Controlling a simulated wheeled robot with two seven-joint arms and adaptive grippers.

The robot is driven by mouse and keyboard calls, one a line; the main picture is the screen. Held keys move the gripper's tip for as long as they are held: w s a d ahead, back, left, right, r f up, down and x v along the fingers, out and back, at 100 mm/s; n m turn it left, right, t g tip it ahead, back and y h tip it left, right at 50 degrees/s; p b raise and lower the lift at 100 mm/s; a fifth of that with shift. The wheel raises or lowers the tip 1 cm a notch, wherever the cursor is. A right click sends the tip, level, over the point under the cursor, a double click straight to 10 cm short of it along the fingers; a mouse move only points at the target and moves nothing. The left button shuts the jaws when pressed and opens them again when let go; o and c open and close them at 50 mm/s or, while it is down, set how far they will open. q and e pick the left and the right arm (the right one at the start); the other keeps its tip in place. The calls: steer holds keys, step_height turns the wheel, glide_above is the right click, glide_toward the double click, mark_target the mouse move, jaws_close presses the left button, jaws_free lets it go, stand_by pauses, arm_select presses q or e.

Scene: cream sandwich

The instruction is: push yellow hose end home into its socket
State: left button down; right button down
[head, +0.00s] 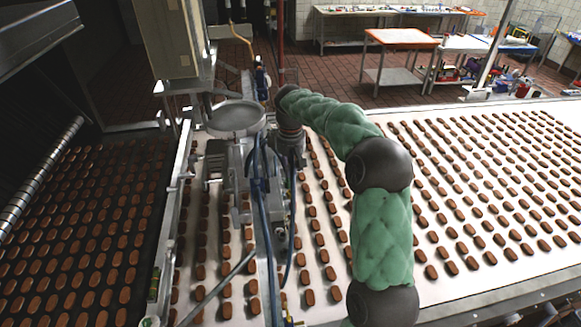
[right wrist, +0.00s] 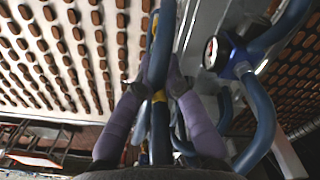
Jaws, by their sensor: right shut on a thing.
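My right arm comes in from the lower right in the head view, and its wrist (head: 288,120) reaches over the machine on the white belt. In the right wrist view my right gripper (right wrist: 160,88) is shut, its two fingers on either side of a hose end with a yellow band (right wrist: 159,97). A dark blue hose (right wrist: 160,55) passes in front of the fingertips and hides part of the grip. The socket cannot be made out, so I cannot tell how the hose end sits to it. My left gripper is not in view.
A round gauge (right wrist: 211,53) on a blue fitting (right wrist: 236,62) is right of the fingers, with blue hoses around it. Blue hoses (head: 264,225) hang down the machine's front. Rows of brown biscuits cover the white belt (head: 441,292). An orange-topped table (head: 402,37) stands behind.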

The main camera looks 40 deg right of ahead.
steer(key=shift+d, duration=0.1)
steer(key=shift+w, duration=0.1)
steer(key=shift+f+n, duration=0.1)
steer(key=shift+n, duration=0.3)
steer(key=shift+s+a+f+b, duration=0.2)
steer(key=shift+f+b, duration=0.1)
steer(key=shift+f, duration=0.25)
step_height(320, 180, down, 2)
steer(key=shift+w+d+f+b, duration=0.1)
steer(key=shift+w+f+b, duration=0.1)
steer(key=shift+b, duration=0.45)
steer(key=shift+s+f+b, duration=0.15)
steer(key=shift+f+b, duration=0.35)
steer(key=shift+f, duration=0.55)
steer(key=shift+m, duration=0.3)
steer(key=shift+f+b, duration=0.35)
steer(key=shift+f, duration=0.6)
